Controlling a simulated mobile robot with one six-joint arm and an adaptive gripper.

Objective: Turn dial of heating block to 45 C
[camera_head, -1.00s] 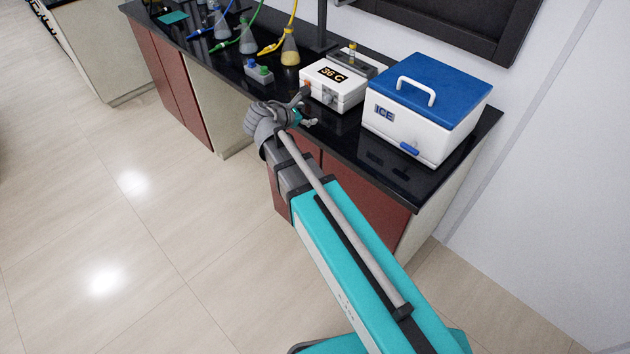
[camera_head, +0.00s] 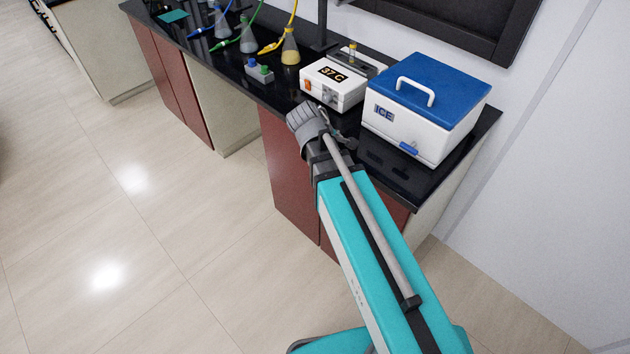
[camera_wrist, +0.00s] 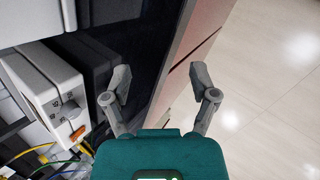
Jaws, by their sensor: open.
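The heating block (camera_head: 347,97) is a white box on the black bench, and its display (camera_head: 331,73) appears to read 37 C. In the wrist view the heating block (camera_wrist: 36,80) is at the left, with a grey dial (camera_wrist: 69,109) on its front panel above an orange switch (camera_wrist: 78,134). My gripper (camera_wrist: 160,78) is open and empty, its two fingers well apart. It is to the right of the dial in the wrist view and not touching it. In the head view my wrist partly hides the gripper, in front of the block near the bench edge.
A white ice box (camera_head: 409,132) with a blue lid stands right of the block. Flasks (camera_head: 290,50) with coloured tubes and a small holder with blue and green caps (camera_head: 260,72) are to the left. The floor (camera_head: 130,250) in front of the bench is clear.

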